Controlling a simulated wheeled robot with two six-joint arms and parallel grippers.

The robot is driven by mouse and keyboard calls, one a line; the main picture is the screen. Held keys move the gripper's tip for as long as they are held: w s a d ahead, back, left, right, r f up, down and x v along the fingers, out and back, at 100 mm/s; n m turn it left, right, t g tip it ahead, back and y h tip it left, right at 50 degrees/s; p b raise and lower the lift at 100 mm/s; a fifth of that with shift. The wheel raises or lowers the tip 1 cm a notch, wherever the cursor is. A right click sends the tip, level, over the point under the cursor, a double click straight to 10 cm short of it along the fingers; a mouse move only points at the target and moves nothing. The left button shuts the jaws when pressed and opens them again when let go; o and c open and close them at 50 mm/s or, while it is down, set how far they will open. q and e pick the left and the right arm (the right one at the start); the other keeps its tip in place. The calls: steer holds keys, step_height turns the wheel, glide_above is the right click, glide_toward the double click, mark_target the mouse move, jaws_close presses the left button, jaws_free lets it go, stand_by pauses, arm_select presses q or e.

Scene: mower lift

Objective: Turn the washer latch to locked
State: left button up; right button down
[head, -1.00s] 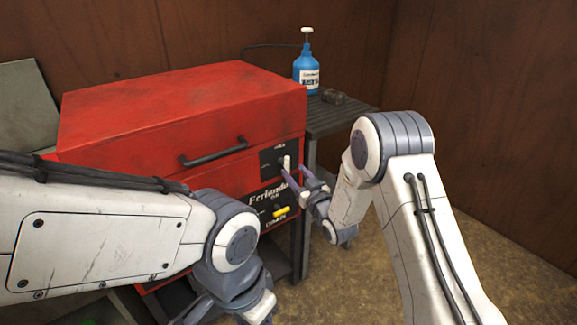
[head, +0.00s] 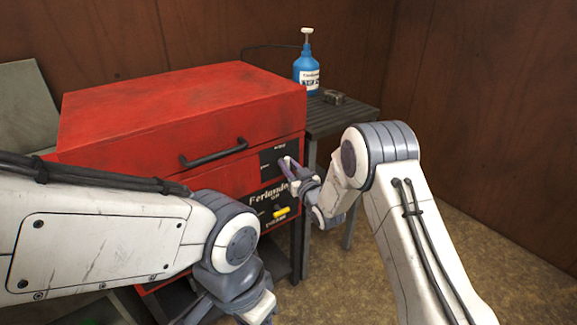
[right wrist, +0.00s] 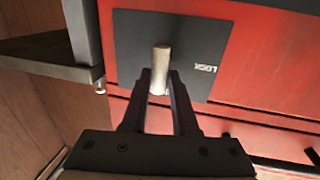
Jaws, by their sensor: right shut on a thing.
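The red washer cabinet (head: 180,110) stands at the left in the head view. Its latch (head: 288,161) is a small pale lever on a dark plate (head: 267,163) on the cabinet's front. In the right wrist view the latch (right wrist: 160,66) is a tan peg, roughly vertical in the picture, with the word LOCK on the plate to its right. My right gripper (right wrist: 160,92) is shut on the latch, one finger on each side. It also shows in the head view (head: 290,170), covering part of the latch. My left gripper is out of view below the head picture.
A black handle bar (head: 213,153) sticks out of the cabinet's front, left of the latch. A yellow lever (head: 281,211) sits below it. A slatted dark table (head: 340,117) behind holds a blue pump bottle (head: 306,72). Open floor lies at the right.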

steer(key=shift+f+n+b, duration=0.15)
steer(key=shift+n+b, duration=0.35)
steer(key=shift+b, duration=0.3)
steer(key=shift+s+a+f+n+y+b, duration=0.15)
steer(key=shift+n+y+b, duration=0.55)
steer(key=shift+n+b, duration=2.7)
steer(key=shift+f+n+y+b, duration=0.25)
steer(key=shift+n+y+b, duration=0.45)
steer(key=shift+n+b, duration=2.7)
steer(key=shift+s+a+f+n+y+b, duration=0.15)
steer(key=shift+n+y+b, duration=0.55)
steer(key=shift+n+b, duration=2.65)
steer(key=shift+w+m+b, duration=0.1)
steer(key=shift+m+b, duration=0.35)
steer(key=shift+b, duration=0.15)
steer(key=c, duration=0.7)
jaws_free()
